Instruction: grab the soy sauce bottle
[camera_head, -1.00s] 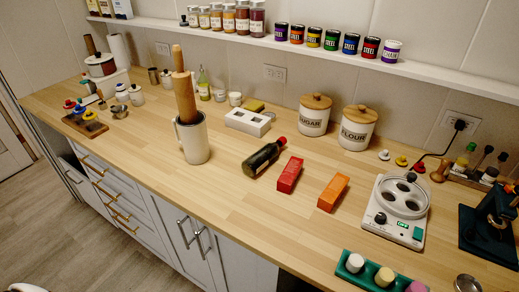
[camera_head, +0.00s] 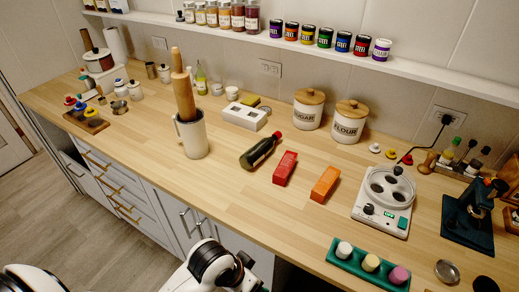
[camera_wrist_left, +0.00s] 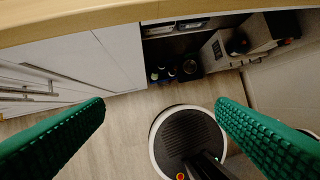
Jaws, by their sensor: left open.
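The soy sauce bottle (camera_head: 260,152) is dark with a red cap. It lies on its side on the wooden counter in the head view, cap pointing to the back right. My left gripper (camera_wrist_left: 160,108) shows in its wrist view as two green ridged fingers, wide apart with nothing between them. It is over the floor in front of the counter, away from the bottle. White arm parts of mine show at the bottom of the head view, with no fingers clearly visible. My right gripper is not in view.
A red box (camera_head: 285,168) and an orange box (camera_head: 325,184) lie right of the bottle. The counter (camera_head: 225,185) in front of the bottle is clear. A white hotplate (camera_head: 383,205) stands further right.

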